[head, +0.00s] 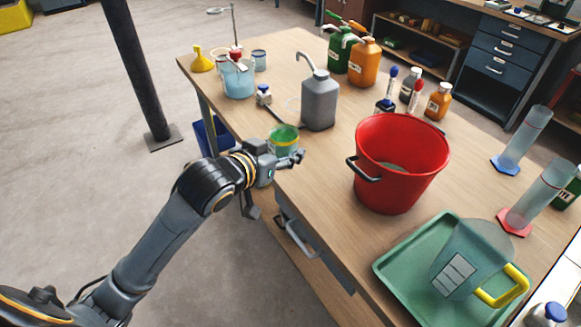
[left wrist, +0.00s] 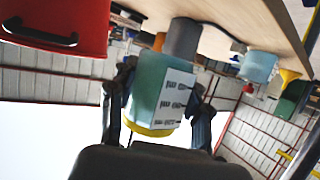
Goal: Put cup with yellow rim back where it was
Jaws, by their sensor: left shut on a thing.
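The cup with the yellow rim (head: 284,141) is at the table's near left edge in the head view. In the left wrist view, which shows the scene upside down, the cup (left wrist: 160,95) is upright between the two fingers. I cannot tell whether its base touches the table. My right gripper is not in view.
A grey canister (head: 319,101) stands just behind the cup, and a red bucket (head: 399,165) to its right. A blue beaker (head: 238,80), a small cup (head: 259,60) and a yellow funnel (head: 201,62) stand farther back left. A green tray (head: 392,268) holds a pitcher (head: 465,262).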

